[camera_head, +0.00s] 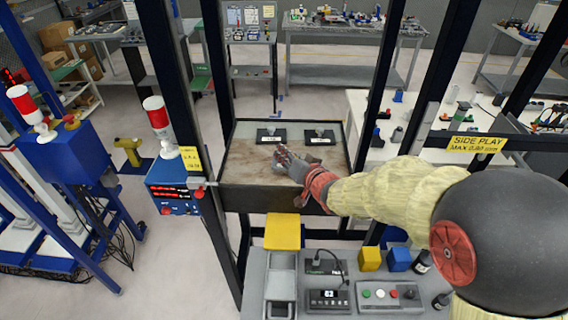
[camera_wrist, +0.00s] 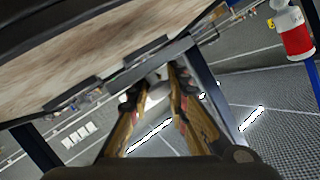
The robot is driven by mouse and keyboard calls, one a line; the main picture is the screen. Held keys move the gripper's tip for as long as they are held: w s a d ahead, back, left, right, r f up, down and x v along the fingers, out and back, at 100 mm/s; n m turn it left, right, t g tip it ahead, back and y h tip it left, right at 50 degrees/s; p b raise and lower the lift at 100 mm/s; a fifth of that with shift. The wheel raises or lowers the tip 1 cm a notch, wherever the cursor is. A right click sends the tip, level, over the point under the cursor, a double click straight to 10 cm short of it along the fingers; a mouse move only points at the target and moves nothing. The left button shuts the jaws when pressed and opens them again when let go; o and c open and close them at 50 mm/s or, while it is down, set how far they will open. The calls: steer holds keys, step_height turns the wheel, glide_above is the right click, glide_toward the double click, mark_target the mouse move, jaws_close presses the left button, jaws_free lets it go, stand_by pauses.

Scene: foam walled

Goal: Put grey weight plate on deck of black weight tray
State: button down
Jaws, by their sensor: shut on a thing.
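My gripper (camera_head: 283,158) reaches over the brown-topped platform and is shut on a small pale grey thing, which looks like the grey weight plate. In the wrist view this grey weight plate (camera_wrist: 157,93) shows between the fingertips of my gripper (camera_wrist: 158,88), mostly hidden by them. Two black trays stand at the back of the platform, a left one (camera_head: 263,140) and a right one (camera_head: 312,141), each with a white label and a grey piece on top. My gripper is in front of them, apart from both. I cannot tell which one is the black weight tray.
The platform (camera_head: 240,160) has a dark raised rim and bare brown surface at left. Black posts (camera_head: 165,70) stand around it. A yellow block (camera_head: 283,232) and a control panel (camera_head: 388,293) are in front. A blue meter box (camera_head: 175,190) stands left.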

steer(key=shift+w+a+f+b, duration=0.1)
steer(key=shift+w+f+b, duration=0.1)
steer(key=shift+f, duration=0.75)
steer(key=shift+w+a+f+b, duration=0.1)
steer(key=shift+w+f+b, duration=0.1)
steer(key=shift+f, duration=0.75)
steer(key=shift+f, duration=0.15)
steer(key=c, duration=1.7)
jaws_free()
steer(key=shift+s+f, duration=0.1)
